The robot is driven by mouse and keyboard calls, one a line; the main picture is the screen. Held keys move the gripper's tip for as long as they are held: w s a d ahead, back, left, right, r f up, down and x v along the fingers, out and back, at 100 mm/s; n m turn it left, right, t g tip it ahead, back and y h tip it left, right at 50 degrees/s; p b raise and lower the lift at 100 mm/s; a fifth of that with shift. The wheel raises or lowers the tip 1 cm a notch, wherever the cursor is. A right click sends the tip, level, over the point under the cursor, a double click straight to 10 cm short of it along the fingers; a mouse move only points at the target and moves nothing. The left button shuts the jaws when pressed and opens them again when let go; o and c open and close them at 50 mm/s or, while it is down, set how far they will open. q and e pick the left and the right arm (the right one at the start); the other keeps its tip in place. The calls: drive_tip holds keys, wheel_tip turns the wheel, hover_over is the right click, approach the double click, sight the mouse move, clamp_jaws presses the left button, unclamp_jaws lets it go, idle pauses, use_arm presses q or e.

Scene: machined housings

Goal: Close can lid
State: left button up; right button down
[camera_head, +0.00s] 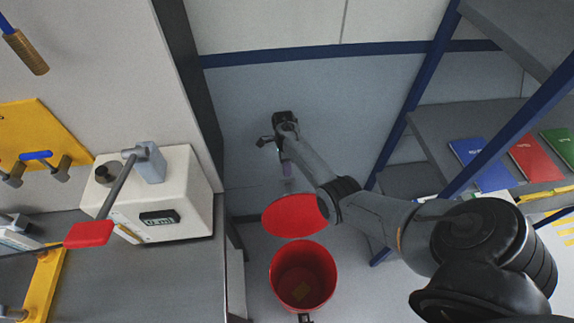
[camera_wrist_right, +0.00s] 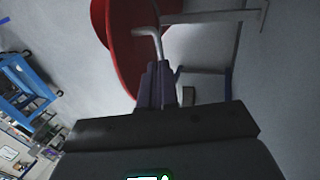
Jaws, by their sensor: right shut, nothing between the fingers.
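The red can (camera_head: 303,278) stands on the floor at the lower middle of the head view, and its inside shows. Its red lid (camera_head: 291,215) is raised open at the far side of the can's mouth. My right gripper (camera_head: 288,184) is shut and empty, pointing down beyond the raised lid. The right wrist view shows the narrow shut fingers (camera_wrist_right: 157,84) close to the red lid (camera_wrist_right: 122,40) and a pale bar beside it. I cannot tell whether they touch. My left gripper is not in view.
A bench with a white instrument (camera_head: 165,195) and a red-ended lever (camera_head: 88,234) stands on the left. A shelf (camera_head: 440,130) with blue, red and green books is on the right. A grey wall is behind my right gripper. Some floor beside the can is clear.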

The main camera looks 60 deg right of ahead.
sight(289, 194)
drive_tip(key=s+a+f, duration=0.1)
drive_tip(key=f, duration=0.1)
drive_tip(key=s+a+f, duration=0.1)
drive_tip(key=f, duration=0.1)
drive_tip(key=s+a+f, duration=0.1)
drive_tip(key=f, duration=0.1)
drive_tip(key=shift+s+a+p, duration=0.3)
drive_tip(key=shift+a, duration=0.05)
drive_tip(key=shift+s+a+f, duration=0.1)
drive_tip(key=shift+s+a, duration=0.25)
drive_tip(key=shift+a, duration=0.1)
